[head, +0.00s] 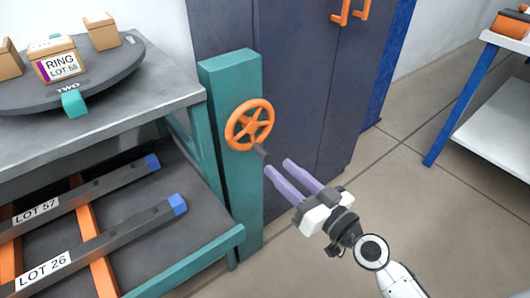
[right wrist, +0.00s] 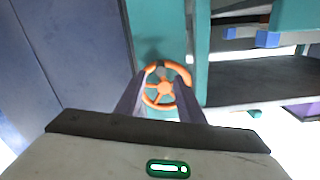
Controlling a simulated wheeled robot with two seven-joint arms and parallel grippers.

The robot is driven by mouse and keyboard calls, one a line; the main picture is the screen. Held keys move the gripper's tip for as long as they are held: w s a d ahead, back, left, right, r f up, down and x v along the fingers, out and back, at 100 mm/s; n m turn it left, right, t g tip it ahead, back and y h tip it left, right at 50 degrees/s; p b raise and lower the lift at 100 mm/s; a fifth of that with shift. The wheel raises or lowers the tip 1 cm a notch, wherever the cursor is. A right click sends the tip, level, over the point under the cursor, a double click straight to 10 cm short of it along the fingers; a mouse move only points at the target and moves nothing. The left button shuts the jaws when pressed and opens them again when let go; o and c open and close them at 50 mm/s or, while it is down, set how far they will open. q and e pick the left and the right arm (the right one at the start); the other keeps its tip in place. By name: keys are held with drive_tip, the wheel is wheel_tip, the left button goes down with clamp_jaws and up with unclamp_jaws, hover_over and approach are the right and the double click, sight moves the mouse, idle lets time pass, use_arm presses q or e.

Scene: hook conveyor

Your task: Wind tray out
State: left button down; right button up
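An orange handwheel (head: 249,125) with spokes is mounted on a teal post (head: 232,85). A short dark knob (head: 261,152) sticks out at its lower rim. My right gripper (head: 266,170) has two purple fingers spread apart, with nothing between them, just below and right of the knob. In the right wrist view the handwheel (right wrist: 163,86) shows ahead between the fingertips, apart from them as far as I can see. A dark lower deck (head: 135,196), possibly the tray, carries bars labelled LOT 57 (head: 85,198) and LOT 26 (head: 105,235). My left gripper is not in view.
Above the deck, a grey bench (head: 150,108) holds a dark round turntable (head: 110,84) with several boxes, one reading RING LOT 58 (head: 57,67). A dark cabinet (head: 290,80) stands behind the post. A white table (head: 495,130) is at right. Floor between is clear.

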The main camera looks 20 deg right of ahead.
sight(267, 158)
drive_tip(key=x, duration=0.6)
drive_tip(key=shift+w+a+p, duration=0.15)
drive_tip(key=shift+w+p, duration=0.25)
clamp_jaws()
